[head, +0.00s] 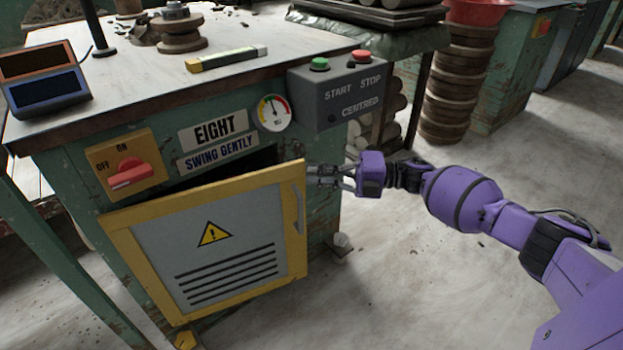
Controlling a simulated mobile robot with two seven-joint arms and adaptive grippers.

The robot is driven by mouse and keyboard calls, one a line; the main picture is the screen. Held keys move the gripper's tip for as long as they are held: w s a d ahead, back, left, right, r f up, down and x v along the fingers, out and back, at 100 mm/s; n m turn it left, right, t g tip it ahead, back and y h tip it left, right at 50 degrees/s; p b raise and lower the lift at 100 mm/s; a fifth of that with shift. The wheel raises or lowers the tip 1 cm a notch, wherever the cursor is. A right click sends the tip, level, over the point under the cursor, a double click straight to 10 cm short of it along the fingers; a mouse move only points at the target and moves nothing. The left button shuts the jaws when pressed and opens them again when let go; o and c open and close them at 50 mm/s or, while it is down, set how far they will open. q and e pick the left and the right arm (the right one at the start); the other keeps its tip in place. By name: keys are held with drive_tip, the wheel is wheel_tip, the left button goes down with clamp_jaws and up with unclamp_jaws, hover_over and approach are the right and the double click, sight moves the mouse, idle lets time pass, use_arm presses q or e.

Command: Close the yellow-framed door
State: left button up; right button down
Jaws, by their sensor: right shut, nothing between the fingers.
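The yellow-framed door (213,285) is a grey panel with a warning triangle and dark vent slots, on the front of a green cabinet. It stands partly open; a dark gap shows above its top edge. A grey handle (298,208) is near its right edge. My right gripper (312,175) is shut and empty, at the door's upper right corner. Its fingertips are close to the frame's edge; I cannot tell whether they touch. My left gripper is not in view.
Above the door are a red off/on switch (131,174), a gauge (273,113) and a grey start/stop box (343,95) that juts out. The worktop (130,85) holds a small display (44,80) and a level (227,59). The floor (430,280) at right is clear.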

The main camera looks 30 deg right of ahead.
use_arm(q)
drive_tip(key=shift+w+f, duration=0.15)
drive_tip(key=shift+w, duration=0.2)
use_arm(e)
drive_tip(key=shift+w+a+r, duration=0.2)
drive_tip(key=shift+w+a, duration=0.4)
drive_tip(key=shift+w, duration=0.15)
drive_tip(key=shift+g, duration=0.3)
